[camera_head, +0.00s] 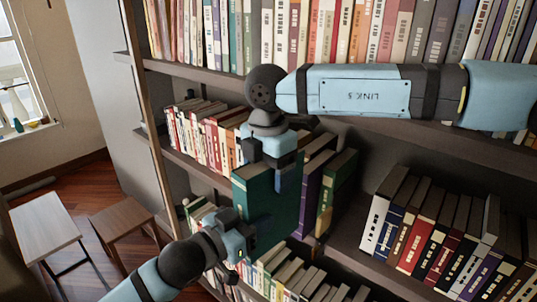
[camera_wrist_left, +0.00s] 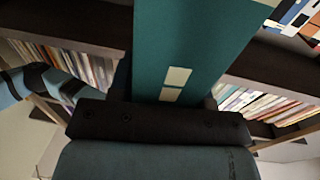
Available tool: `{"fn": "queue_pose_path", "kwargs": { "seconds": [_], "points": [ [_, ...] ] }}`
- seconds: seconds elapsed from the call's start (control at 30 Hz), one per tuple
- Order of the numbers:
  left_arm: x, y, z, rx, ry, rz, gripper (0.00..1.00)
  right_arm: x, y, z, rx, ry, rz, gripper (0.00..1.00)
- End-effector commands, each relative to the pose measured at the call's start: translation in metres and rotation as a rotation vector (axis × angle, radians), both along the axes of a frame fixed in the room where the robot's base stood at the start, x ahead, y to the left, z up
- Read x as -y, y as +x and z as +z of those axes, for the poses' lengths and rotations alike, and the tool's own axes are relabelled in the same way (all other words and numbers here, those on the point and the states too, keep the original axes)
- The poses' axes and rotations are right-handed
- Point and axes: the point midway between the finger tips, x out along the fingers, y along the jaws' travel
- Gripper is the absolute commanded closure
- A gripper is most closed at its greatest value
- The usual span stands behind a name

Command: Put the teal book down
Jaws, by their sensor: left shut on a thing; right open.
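The teal book (camera_head: 262,205) is upright in front of the middle shelf, at the left of a purple book. My left gripper (camera_head: 246,240) is shut on its lower left part. In the left wrist view the teal book (camera_wrist_left: 190,45) rises from the gripper, with pale label patches low on its face. My right gripper (camera_head: 284,176) is open at the book's top edge, with a finger in front of its upper right part. I cannot tell whether it touches the book. Whether the book's bottom rests on the shelf is hidden.
A purple book (camera_head: 313,190) and a dark green book (camera_head: 338,190) stand just right of the teal book. A row of books (camera_head: 205,135) stands left, another (camera_head: 440,235) right. The upper shelf board (camera_head: 195,74) runs above. Stools (camera_head: 125,222) stand at lower left.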

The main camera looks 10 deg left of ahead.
Motion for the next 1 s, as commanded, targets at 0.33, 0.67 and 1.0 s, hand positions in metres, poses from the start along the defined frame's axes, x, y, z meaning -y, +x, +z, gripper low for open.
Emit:
{"fn": "queue_pose_path", "kwargs": {
  "seconds": [0.33, 0.67, 1.0],
  "points": [
    [0.0000, -0.0001, 0.0028, 0.005, -0.003, -0.001, 1.00, -0.0002, -0.0002, -0.0047, 0.001, 0.001, 0.001, 0.26],
    [0.0006, -0.0007, 0.0029, 0.007, -0.003, -0.002, 1.00, -0.0005, -0.0002, -0.0044, 0.001, 0.001, 0.001, 0.97],
    [0.0006, -0.0007, 0.0018, 0.003, -0.001, -0.002, 0.26, -0.0007, 0.0001, -0.0026, 0.003, 0.003, 0.001, 1.00]
  ]
}}
